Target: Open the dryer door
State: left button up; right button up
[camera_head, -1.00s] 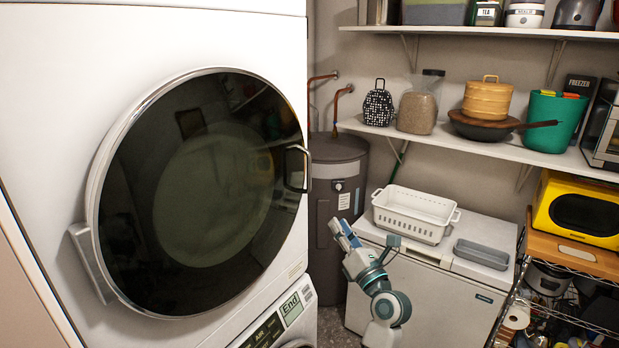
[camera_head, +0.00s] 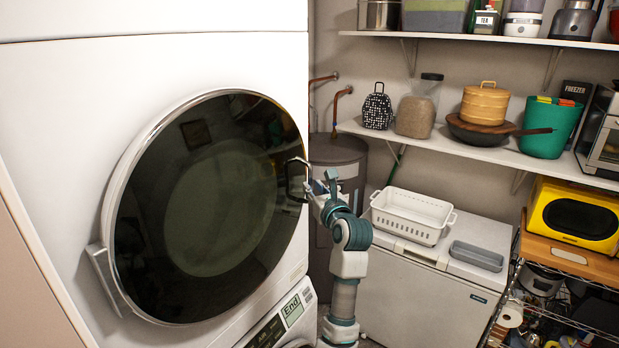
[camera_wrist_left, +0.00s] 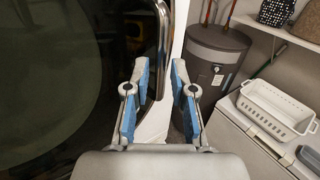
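The dryer door (camera_head: 205,215) is a large round dark-glass door with a silver rim, and it looks shut against the white dryer. Its handle (camera_head: 289,180) is a slim metal bar at the door's right edge. My left gripper (camera_head: 316,187) is at the handle in the head view, partly hidden by its own wrist. In the left wrist view the blue-padded fingers (camera_wrist_left: 160,75) are apart, with the handle (camera_wrist_left: 163,45) running down between them. A gap shows between the fingers and the bar. My right gripper is not in view.
The washer panel (camera_head: 275,328) is below the dryer. A grey water heater (camera_head: 345,160) stands close behind my left gripper. A white chest freezer (camera_head: 425,290) with a white basket (camera_head: 410,215) is to the right. Loaded wall shelves (camera_head: 470,150) are above it.

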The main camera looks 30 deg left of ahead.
aim_at(311, 185)
pick_arm(q)
jog(key=x, duration=0.3)
jog(key=shift+w+a+p, duration=0.2)
jog(key=shift+w+p, duration=0.05)
jog(key=shift+p, duration=0.15)
jog(key=shift+d, duration=0.15)
grip_shut()
